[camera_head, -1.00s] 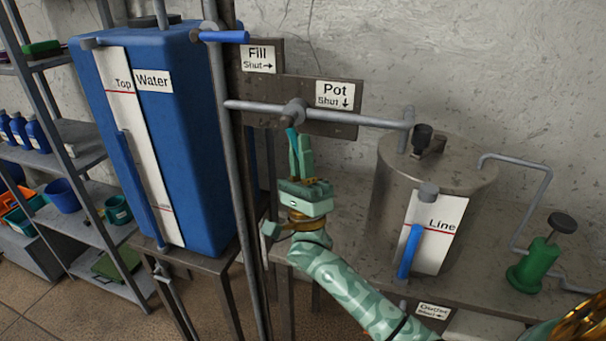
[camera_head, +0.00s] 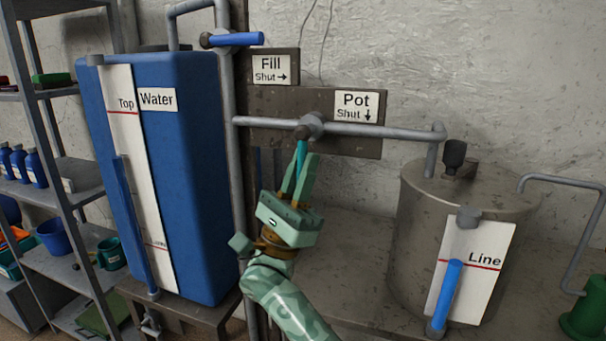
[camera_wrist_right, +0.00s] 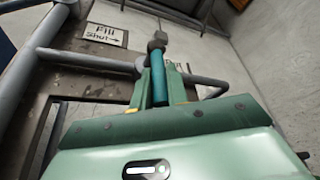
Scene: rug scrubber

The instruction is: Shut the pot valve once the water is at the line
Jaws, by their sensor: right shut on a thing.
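The pot valve (camera_head: 310,126) sits on the pipe beside the "Pot, Shut ↓" label (camera_head: 357,106). Its teal handle (camera_head: 301,152) points down, as the label's arrow does. My right gripper (camera_head: 299,172) is shut on that handle from below; the right wrist view shows the teal handle (camera_wrist_right: 158,82) between its fingers. The metal pot (camera_head: 412,225) stands at the right. On its white gauge (camera_head: 492,250), the blue column (camera_head: 447,295) reaches about level with the red line marked "Line". My left gripper is not in view.
The blue water tank (camera_head: 195,200) stands at the left, its gauge column below the "Top" mark. Above is the fill valve's blue handle (camera_head: 237,39), lying sideways. A shelf (camera_head: 75,185) is at far left; a green object (camera_head: 585,320) stands at lower right.

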